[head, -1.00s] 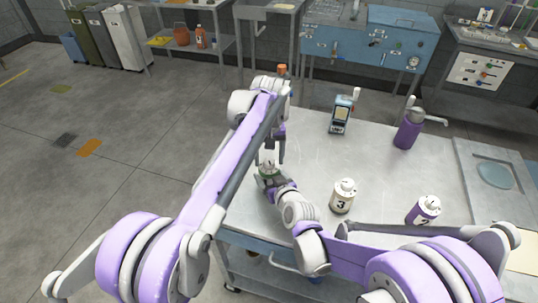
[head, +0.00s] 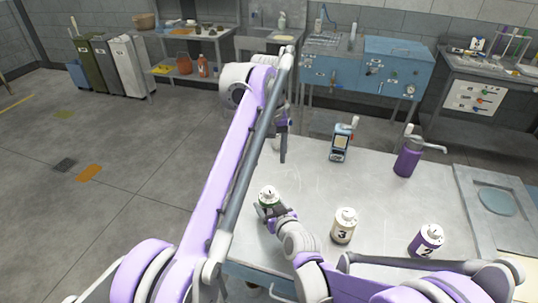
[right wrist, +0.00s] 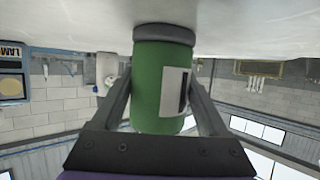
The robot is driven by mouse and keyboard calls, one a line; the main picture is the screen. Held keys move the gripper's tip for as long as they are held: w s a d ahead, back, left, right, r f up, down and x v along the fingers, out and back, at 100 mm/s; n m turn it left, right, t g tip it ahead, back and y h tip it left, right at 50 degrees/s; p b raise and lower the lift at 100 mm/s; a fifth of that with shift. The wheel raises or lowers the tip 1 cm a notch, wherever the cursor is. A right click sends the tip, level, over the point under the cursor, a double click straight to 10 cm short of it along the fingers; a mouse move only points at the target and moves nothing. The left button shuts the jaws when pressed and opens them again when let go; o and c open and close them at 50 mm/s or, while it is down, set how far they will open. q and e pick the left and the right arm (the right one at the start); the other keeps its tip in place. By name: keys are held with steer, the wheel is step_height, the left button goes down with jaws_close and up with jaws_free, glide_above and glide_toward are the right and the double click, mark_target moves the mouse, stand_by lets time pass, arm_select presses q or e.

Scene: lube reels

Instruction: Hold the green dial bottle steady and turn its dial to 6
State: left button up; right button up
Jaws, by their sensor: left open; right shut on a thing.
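The green dial bottle (head: 266,206) stands upright near the table's left front edge, with a white top that carries a small dark mark. The dial setting is too small to read. My right gripper (head: 268,212) is shut around the bottle's body. In the right wrist view the green body (right wrist: 150,80) sits between my two fingers, its white label partly visible and its grey end against the pale table surface. My left gripper (head: 283,155) is open and empty, above and beyond the bottle, apart from it.
A cream bottle marked 3 (head: 344,228) and a purple bottle marked 2 (head: 428,242) stand to the right. A purple pump bottle (head: 407,162) and a blue device (head: 340,146) stand farther back. A grey tray (head: 470,190) lies at the right. The table's middle is clear.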

steer(key=o, duration=1.6)
steer(key=shift+c, duration=0.2)
